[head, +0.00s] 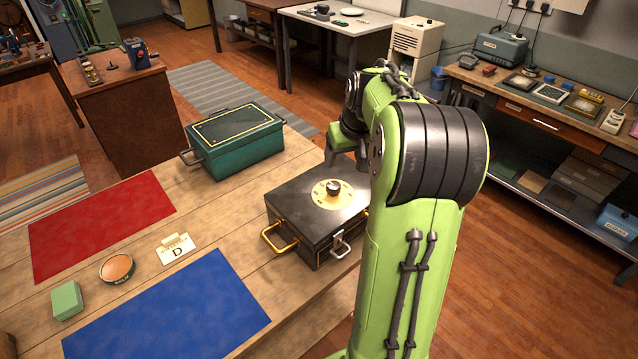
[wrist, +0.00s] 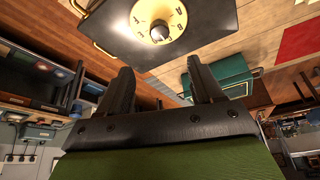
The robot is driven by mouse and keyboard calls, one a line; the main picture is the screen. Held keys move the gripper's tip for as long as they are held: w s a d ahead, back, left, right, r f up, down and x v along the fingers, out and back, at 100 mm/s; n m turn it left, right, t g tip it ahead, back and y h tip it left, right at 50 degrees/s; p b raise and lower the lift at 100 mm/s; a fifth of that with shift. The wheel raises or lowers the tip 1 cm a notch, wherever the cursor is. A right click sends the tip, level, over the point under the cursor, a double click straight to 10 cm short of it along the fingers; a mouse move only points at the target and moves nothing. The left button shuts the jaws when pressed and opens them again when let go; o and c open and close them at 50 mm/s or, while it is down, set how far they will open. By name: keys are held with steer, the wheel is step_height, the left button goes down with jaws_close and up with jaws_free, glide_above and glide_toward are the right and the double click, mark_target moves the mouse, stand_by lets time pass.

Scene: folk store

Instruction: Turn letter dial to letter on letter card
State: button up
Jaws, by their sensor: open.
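A black box (head: 290,221) with brass handles stands on the wooden table, right of the middle. On its lid is a cream letter dial (head: 318,194) with a dark knob (head: 334,187) at its centre. The dial also shows at the top of the wrist view (wrist: 171,14), with some letters around its edge; I cannot tell which letter is set. The letter card (head: 176,249) stands on the table left of the box and reads D. My gripper (wrist: 158,82) is open and empty, apart from the dial. In the head view my arm hides most of it.
A green box (head: 235,145) stands behind the black box. A red mat (head: 101,222), a blue mat (head: 168,312), a round tin (head: 117,268) and a small green block (head: 67,300) lie to the left. Bare table lies between the boxes and mats.

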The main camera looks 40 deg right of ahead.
mark_target(333, 185)
steer(key=b+x, duration=0.2)
steer(key=x, duration=1.3)
steer(key=shift+s+r, duration=0.1)
steer(key=c, duration=1)
steer(key=shift+c, duration=0.2)
steer(key=shift+m, duration=0.3)
steer(key=m+g+h, duration=0.1)
steer(key=m, duration=0.2)
steer(key=shift+a+m+b, duration=0.15)
steer(key=shift+m+b, duration=0.15)
steer(key=shift+w+m+g+h, duration=0.1)
steer(key=shift+m+g+h, duration=0.25)
steer(key=shift+m, duration=0.8)
steer(key=shift+w+m+g+h, duration=0.1)
steer(key=shift+m+g+h, duration=0.25)
steer(key=shift+m, duration=0.8)
steer(key=o, duration=1)
